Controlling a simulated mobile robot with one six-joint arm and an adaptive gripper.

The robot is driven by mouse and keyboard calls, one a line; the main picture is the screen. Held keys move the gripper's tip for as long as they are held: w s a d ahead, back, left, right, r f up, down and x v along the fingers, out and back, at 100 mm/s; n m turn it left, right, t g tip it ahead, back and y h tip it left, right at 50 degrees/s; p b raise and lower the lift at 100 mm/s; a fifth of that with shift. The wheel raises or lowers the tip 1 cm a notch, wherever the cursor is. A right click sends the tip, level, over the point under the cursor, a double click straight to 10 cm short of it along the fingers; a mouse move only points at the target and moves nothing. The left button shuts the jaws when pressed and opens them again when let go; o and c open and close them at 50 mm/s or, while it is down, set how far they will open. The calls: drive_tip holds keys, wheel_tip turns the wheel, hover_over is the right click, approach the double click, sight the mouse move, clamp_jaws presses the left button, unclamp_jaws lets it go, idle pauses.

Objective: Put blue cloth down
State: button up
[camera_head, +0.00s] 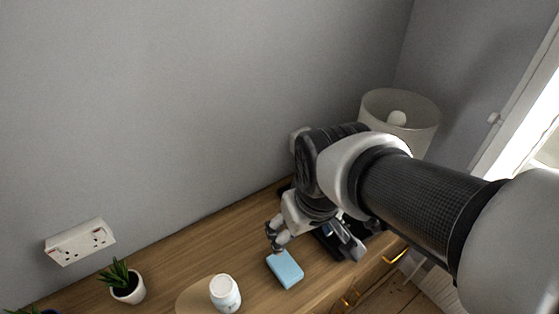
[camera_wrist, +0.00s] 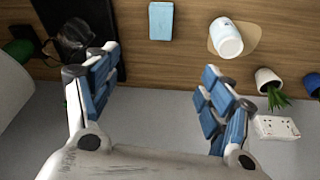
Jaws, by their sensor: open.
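The blue cloth (camera_head: 285,269) is a small light-blue folded block lying flat on the wooden top (camera_head: 245,244). In the wrist view the cloth (camera_wrist: 161,20) shows at the top middle, beyond my fingertips. My gripper (camera_head: 312,242) is over the wooden top, close to the cloth on its wall side. In the wrist view my gripper (camera_wrist: 160,70) has its blue-padded fingers spread wide with nothing between them. The cloth is apart from the fingers in that view.
A white jar (camera_head: 225,293) stands on a round wooden board (camera_head: 190,297), left of the cloth. A potted plant (camera_head: 127,284) is farther left. A black item (camera_wrist: 75,38) lies on a dark mat (camera_wrist: 103,14). A lamp (camera_head: 400,108) stands beyond my arm. The wall is close behind.

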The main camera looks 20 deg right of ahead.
drive_tip(key=s+r+m+t, duration=0.1)
drive_tip(key=s+r, duration=0.3)
drive_tip(key=s, duration=0.2)
drive_tip(key=shift+s+t, duration=0.3)
drive_tip(key=shift+s, duration=0.05)
drive_tip(key=shift+o, duration=0.2)
drive_tip(key=shift+r, duration=0.1)
idle(0.7)
